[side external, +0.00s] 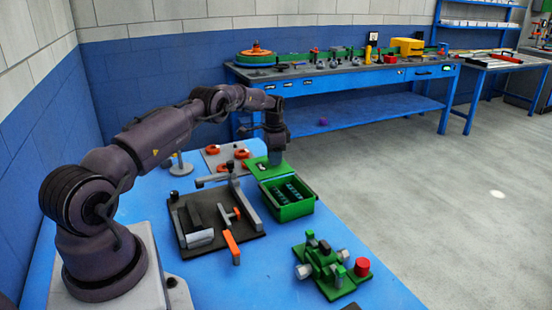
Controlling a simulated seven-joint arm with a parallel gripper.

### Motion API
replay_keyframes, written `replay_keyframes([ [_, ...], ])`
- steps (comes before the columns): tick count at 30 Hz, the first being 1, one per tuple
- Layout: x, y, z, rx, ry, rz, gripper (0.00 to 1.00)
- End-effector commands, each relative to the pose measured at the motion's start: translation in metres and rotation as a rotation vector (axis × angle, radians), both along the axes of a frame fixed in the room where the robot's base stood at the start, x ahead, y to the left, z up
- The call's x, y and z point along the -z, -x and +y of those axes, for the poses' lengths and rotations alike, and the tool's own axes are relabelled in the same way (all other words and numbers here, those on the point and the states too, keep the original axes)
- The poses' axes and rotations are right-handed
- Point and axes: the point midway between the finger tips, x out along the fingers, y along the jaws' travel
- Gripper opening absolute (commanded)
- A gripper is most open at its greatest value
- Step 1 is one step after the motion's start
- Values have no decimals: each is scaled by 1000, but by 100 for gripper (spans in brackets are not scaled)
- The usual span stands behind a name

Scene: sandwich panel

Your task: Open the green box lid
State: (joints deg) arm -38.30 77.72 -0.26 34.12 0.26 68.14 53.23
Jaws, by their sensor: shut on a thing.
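The green box (288,208) sits on the blue table, to the right of the dark clamp board. Its lid (262,169) is raised at the back, so the box's inside shows with some small pale and dark items in it. My gripper (275,158) is at the lid's upper right part, pointing down, and is shut on the lid. The fingertips are small and partly hidden in this view.
A dark board with a grey and orange clamp (230,245) lies left of the box. A grey plate with orange rings (226,158) is behind. A green fixture with a red knob (332,268) is in front. A workbench (340,72) stands across the floor.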

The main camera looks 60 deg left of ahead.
Motion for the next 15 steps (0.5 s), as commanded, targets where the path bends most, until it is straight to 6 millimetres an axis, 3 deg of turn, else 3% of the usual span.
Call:
replay_keyframes([
  [4, -1, -1, 0, -2, 0, -4, 0],
  [5, -1, -1, 0, -2, 0, -4, 29],
  [8, -1, 0, 0, -2, 0, -3, 50],
  [15, -1, 0, 0, -2, 0, -1, 50],
])
